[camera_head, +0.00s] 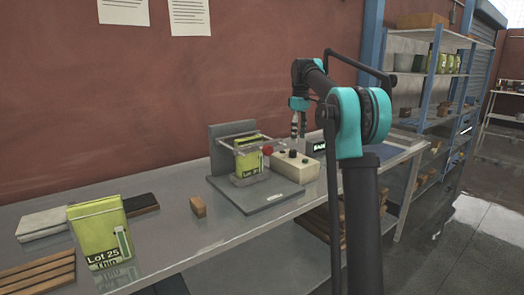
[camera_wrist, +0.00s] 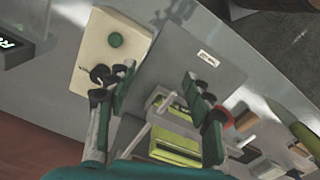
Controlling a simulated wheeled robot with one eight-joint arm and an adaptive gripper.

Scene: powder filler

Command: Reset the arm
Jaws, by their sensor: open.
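My arm rises at the right of the head view and bends over the bench. My gripper (camera_head: 298,136) hangs above the powder filler, close to its control box. In the wrist view, my gripper (camera_wrist: 158,75) is open, with its two fingers apart and nothing between them.
A large green pouch (camera_head: 100,235) stands at the bench's left, near wooden slats (camera_head: 38,272). A small wooden block (camera_head: 198,207) lies left of the filler. A small dark display (camera_head: 317,147) stands behind the control box. Shelves (camera_head: 425,80) stand at the right.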

